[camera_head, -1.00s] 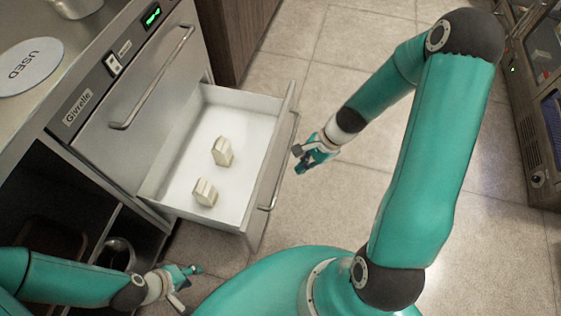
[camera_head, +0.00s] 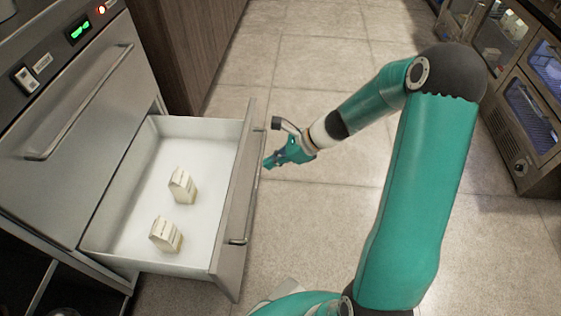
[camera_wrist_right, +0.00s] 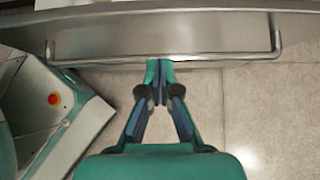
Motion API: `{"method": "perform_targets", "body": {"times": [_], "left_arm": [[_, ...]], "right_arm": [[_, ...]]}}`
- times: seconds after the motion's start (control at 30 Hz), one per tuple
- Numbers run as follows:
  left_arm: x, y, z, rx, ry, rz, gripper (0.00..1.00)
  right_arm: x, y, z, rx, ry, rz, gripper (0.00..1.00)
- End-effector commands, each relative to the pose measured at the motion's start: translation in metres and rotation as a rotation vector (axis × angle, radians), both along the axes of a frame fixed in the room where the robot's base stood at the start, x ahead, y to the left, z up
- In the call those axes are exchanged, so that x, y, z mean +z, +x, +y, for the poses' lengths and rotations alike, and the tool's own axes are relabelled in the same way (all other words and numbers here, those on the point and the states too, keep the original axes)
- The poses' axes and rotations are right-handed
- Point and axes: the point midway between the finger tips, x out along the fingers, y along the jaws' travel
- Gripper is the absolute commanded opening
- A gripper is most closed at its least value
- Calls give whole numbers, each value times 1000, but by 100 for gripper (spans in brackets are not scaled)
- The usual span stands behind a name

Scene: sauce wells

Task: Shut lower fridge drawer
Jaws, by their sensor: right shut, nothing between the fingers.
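The lower fridge drawer (camera_head: 105,235) is pulled out and holds two small cream cartons (camera_head: 183,186) and (camera_head: 166,234) on its white floor. Its steel front with a bar handle (camera_head: 249,190) faces right. My right gripper (camera_head: 268,164) is shut and empty, just outside the drawer front near the handle's far part. In the right wrist view the shut fingertips (camera_wrist_right: 159,65) are at the handle bar (camera_wrist_right: 205,63), near its middle; I cannot tell whether they touch. My left gripper is out of view.
The upper drawer (camera_head: 85,110) is shut, with its own bar handle. A wooden cabinet side (camera_head: 190,45) stands behind the fridge. Tiled floor (camera_head: 310,220) is open to the right. Glass-fronted appliances (camera_head: 520,110) stand at the far right.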

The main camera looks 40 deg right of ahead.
Motion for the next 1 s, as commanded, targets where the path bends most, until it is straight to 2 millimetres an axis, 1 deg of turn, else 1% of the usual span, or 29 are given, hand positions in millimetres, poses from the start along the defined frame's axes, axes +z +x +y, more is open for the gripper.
{"method": "perform_targets", "body": {"times": [0.03, 0.13, 0.3, 0.43, 0.8, 0.83, 0.9, 1.0], "left_arm": [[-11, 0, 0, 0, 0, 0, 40], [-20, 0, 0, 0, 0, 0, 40], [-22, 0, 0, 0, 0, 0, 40], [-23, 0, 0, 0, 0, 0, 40], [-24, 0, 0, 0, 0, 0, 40], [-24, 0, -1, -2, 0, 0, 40], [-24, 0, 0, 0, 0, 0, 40], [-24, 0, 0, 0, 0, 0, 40]], "right_arm": [[-14, 6, 7, 6, 1, 1, 0], [-27, 17, 16, 6, 1, 0, 0], [-23, 36, 32, 6, -2, -2, 0], [-23, 44, 39, 4, -2, -1, 0], [-22, 47, 41, 4, -1, 0, 0], [-22, 47, 51, 5, -1, 0, 0], [-22, 47, 46, 4, -1, 0, 0], [-22, 48, 43, 1, -1, 0, 0]]}}
